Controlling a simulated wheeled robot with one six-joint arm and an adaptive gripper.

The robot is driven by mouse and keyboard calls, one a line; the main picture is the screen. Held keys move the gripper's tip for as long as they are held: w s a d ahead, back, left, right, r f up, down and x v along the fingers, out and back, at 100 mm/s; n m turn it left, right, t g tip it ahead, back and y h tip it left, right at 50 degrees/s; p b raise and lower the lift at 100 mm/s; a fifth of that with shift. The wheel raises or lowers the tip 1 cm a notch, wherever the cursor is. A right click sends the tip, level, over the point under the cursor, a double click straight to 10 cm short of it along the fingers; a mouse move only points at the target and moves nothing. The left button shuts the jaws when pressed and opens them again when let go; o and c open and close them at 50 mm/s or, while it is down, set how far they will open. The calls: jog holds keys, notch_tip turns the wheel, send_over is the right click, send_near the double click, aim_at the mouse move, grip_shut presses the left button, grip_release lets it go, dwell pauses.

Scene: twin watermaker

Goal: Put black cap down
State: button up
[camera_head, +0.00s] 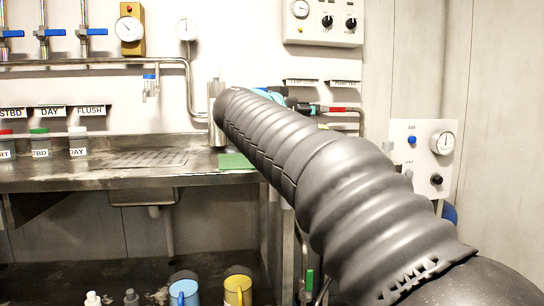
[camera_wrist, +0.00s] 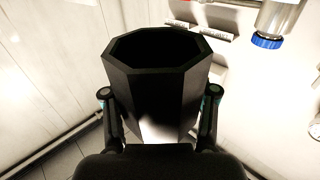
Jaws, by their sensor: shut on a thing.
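The black cap (camera_wrist: 155,90) is a dark, hollow, eight-sided piece. It fills the middle of the wrist view with its open end facing up in the picture. My gripper (camera_wrist: 160,94) is shut on it, with one finger against each side. What lies under the cap is hidden.
The metal bench (camera_head: 100,178) holds several lidded jars (camera_head: 78,141) at left and a green mat (camera_head: 236,161) near my arm. A grey cylinder (camera_head: 216,115) stands behind. Blue (camera_head: 184,291) and yellow mugs (camera_head: 238,290) stand low in front. A gauge panel (camera_head: 422,150) is right.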

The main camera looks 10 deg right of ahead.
jog(key=w+a+f, duration=0.1)
jog(key=w, duration=0.1)
jog(key=w+a+f, duration=0.3)
jog(key=w+f, duration=0.1)
jog(key=w, duration=0.1)
jog(key=shift+a, duration=0.4)
jog(key=shift+f, duration=2)
jog(key=shift+f+b, duration=0.15)
jog(key=shift+b, duration=0.25)
jog(key=o, duration=1.1)
jog(key=shift+r, duration=0.2)
jog(key=v, duration=1.2)
jog(key=shift+b, duration=0.3)
